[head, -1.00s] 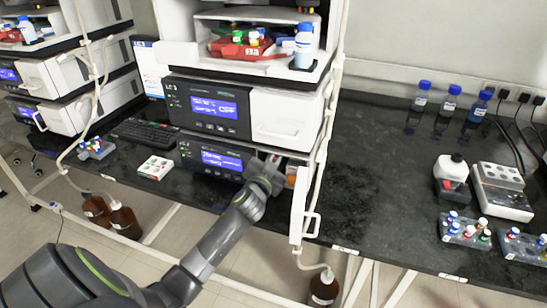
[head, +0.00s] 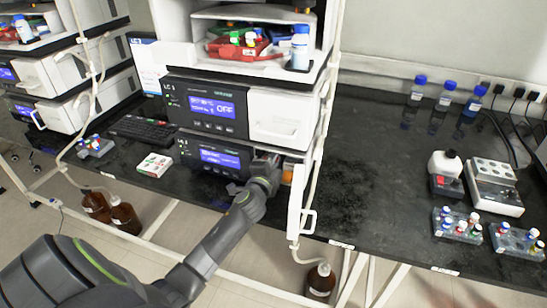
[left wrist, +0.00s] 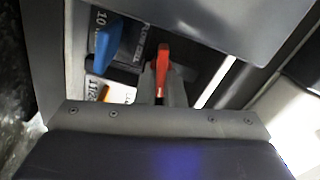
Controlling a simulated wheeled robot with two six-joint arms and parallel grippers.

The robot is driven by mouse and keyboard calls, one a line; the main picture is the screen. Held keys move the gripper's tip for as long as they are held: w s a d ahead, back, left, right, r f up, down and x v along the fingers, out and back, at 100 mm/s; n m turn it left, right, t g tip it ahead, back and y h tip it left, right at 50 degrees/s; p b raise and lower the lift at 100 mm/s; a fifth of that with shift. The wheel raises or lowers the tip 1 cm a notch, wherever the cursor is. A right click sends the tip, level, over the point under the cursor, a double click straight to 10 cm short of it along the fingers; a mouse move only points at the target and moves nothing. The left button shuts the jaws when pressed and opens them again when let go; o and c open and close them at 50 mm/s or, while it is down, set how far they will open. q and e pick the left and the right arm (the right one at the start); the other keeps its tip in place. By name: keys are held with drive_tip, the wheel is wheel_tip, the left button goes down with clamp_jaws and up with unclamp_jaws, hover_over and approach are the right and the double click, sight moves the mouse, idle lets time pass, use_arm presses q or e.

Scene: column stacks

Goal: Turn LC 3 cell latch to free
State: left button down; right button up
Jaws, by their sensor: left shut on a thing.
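The lower module (head: 219,157) of the LC stack stands on the bench with its white door (head: 295,203) swung open. My left gripper (head: 266,160) reaches into the open bay beside the lower display. In the left wrist view my left gripper (left wrist: 163,88) is shut on a red lever (left wrist: 163,56), which looks like the cell latch. A blue lever (left wrist: 108,46) stands to its left, apart from the fingers. The lower part of the red lever is hidden between the fingers. In the head view the latch is hidden by my gripper. My right gripper is not in view.
The open door stands close to the right of my left wrist. A tube runs down beside it. The upper LC module (head: 207,106) sits directly above. A keyboard (head: 145,131) and a small box (head: 155,165) lie to the left.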

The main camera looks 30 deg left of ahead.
use_arm(q)
drive_tip(key=shift+f+m, duration=0.1)
drive_tip(key=shift+m, duration=0.5)
drive_tip(key=c, duration=1.5)
unclamp_jaws()
drive_tip(key=shift+s, duration=0.1)
drive_tip(key=shift+c, duration=0.2)
drive_tip(key=shift+f, duration=0.15)
drive_tip(key=shift+f, duration=0.1)
